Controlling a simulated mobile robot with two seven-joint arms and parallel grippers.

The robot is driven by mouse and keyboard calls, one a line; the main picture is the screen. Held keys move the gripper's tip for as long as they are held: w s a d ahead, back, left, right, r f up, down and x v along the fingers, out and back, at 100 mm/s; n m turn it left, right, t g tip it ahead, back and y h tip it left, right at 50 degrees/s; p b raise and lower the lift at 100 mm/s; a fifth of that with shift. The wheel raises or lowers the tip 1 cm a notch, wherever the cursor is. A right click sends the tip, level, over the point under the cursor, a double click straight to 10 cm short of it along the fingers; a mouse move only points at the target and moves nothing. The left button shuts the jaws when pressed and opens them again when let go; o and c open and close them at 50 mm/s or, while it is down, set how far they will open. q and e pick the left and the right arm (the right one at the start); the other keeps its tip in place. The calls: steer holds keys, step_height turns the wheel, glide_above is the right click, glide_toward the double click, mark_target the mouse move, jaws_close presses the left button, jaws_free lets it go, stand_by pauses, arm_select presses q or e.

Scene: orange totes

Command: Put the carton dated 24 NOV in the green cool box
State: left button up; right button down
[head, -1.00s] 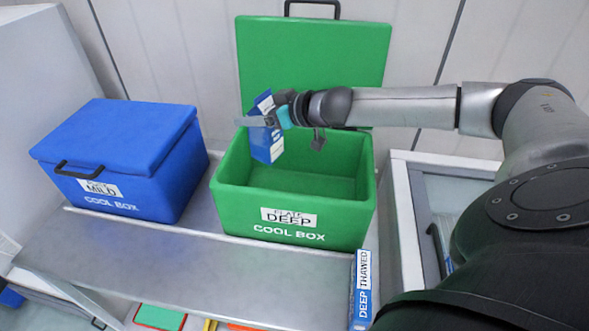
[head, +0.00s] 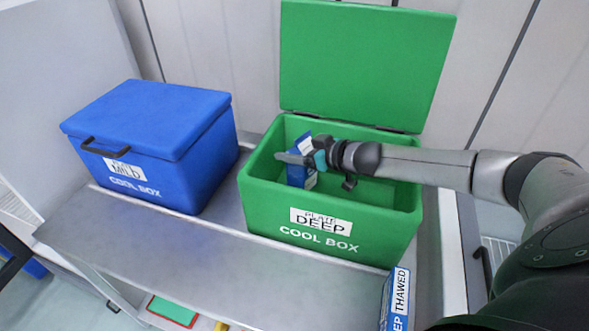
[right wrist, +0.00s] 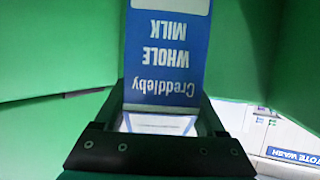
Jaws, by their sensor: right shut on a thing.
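The green cool box (head: 320,225) stands open on the grey shelf, its lid raised at the back and a label reading PLATE DEEP on its front. My right gripper (head: 308,160) is shut on a blue and white milk carton (head: 298,178), inside the box's opening toward its left side. The carton also shows in the right wrist view (right wrist: 165,55), with "Creddleby WHOLE MILK" upside down and green walls around it. Its date cannot be read. Whether the carton touches the box floor is hidden by the front wall. My left gripper is not in view.
A closed blue cool box (head: 150,145) labelled MILD stands to the left on the same shelf (head: 190,255). A blue and white THAWED sign (head: 396,298) stands at the shelf's front right.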

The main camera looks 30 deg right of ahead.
steer(key=shift+f+b, duration=0.6)
steer(key=shift+f, duration=1.75)
steer(key=shift+f, duration=0.15)
jaws_free()
steer(key=shift+s+d+r, duration=0.2)
steer(key=shift+s, duration=0.35)
steer(key=shift+p+v, duration=0.75)
steer(key=shift+v, duration=1.65)
steer(key=p+v, duration=0.2)
steer(key=v, duration=0.4)
